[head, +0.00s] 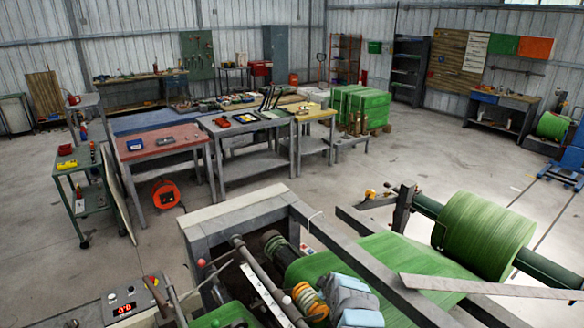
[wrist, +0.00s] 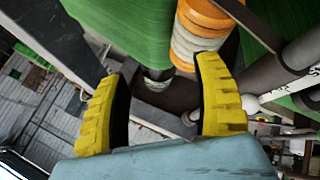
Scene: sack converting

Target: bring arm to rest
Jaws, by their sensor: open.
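My gripper (wrist: 161,74) shows in the wrist view with its two yellow ribbed fingers spread apart and nothing held between them. Its blue-grey body fills the bottom of that view. Beyond the fingertips are a stack of orange and white rings (wrist: 204,20) and dark machine parts. In the head view a blue-grey part of my arm is at the bottom centre, over the machine and beside the orange and white rings (head: 310,302). The fingers cannot be made out there.
The converting machine's grey frame (head: 237,218) and green web (head: 385,257) surround the arm closely. A large green roll (head: 484,232) sits on a shaft at right. A control box (head: 134,299) is at lower left. Worktables (head: 160,142) stand behind, with open floor between.

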